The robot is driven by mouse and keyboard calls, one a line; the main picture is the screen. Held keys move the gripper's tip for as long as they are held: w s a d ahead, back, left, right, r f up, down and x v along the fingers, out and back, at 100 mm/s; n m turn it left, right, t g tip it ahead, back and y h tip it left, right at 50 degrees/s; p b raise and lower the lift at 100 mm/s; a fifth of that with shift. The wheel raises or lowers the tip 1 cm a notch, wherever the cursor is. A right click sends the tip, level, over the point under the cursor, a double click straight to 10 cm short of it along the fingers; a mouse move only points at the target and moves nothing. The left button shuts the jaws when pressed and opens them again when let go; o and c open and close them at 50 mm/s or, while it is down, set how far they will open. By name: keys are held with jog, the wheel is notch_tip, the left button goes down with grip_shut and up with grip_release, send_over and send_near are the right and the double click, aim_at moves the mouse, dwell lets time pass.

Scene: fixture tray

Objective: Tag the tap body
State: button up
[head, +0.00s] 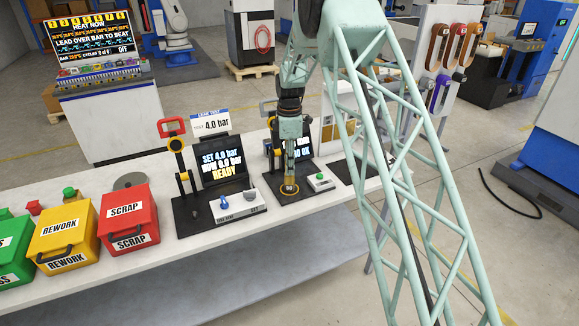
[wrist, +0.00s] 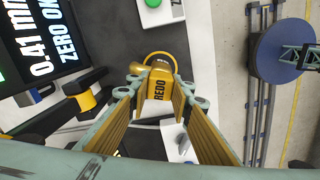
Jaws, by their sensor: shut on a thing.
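My gripper (head: 289,182) hangs over the black fixture base (head: 272,204) with the yellow ring (head: 283,193). In the wrist view, my gripper (wrist: 163,110) is shut on a yellow tag marked REDO (wrist: 160,88), between its two ribbed yellow pads. A yellow loop (wrist: 160,57) shows at the tag's end. In the head view a small pale part shows at my fingertips over the ring. I cannot tell whether it is the tap body.
A green button (head: 320,176) is just right of my gripper. Red SCRAP (head: 128,212) and yellow REWORK (head: 64,234) boxes stand further left.

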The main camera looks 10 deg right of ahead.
jog(key=shift+f, duration=0.25)
jog(key=o, duration=0.9)
jog(key=shift+o, duration=0.8)
jog(key=o, duration=0.5)
jog(key=shift+c, duration=0.2)
jog(key=shift+r, duration=0.15)
jog(key=shift+r+p, duration=1.2)
jog(key=shift+r, duration=2.15)
